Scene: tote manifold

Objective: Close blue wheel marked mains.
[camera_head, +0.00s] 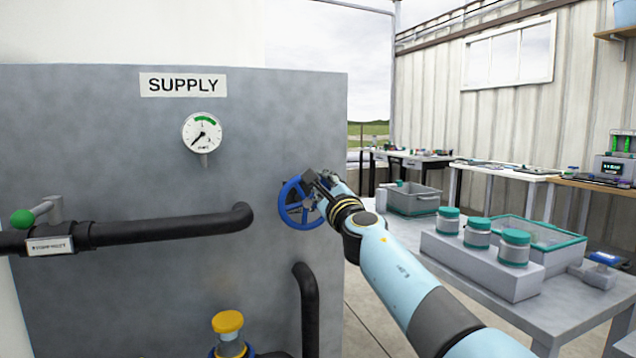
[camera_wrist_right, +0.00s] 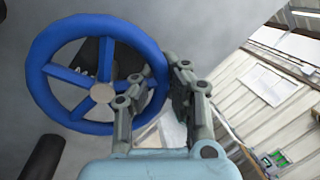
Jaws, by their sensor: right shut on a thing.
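The blue wheel (camera_head: 296,204) is mounted on the grey panel, near the panel's right side. In the wrist view the blue wheel (camera_wrist_right: 46,84) fills the left part, with a grey hub and several spokes; a dark label behind it is partly hidden and I cannot read it. My right gripper (camera_head: 316,183) is at the wheel's upper right in the head view. In the wrist view my right gripper (camera_wrist_right: 160,78) has its fingers on both sides of the rim and is shut on it. My left gripper is not in view.
Black pipes (camera_head: 175,229) run along the panel (camera_head: 120,130), with a green-knobbed lever (camera_head: 24,218) at left and a yellow-capped part (camera_head: 228,322) below. A gauge (camera_head: 202,132) sits under the SUPPLY sign (camera_head: 183,84). A table with teal-lidded jars (camera_head: 477,233) stands at right.

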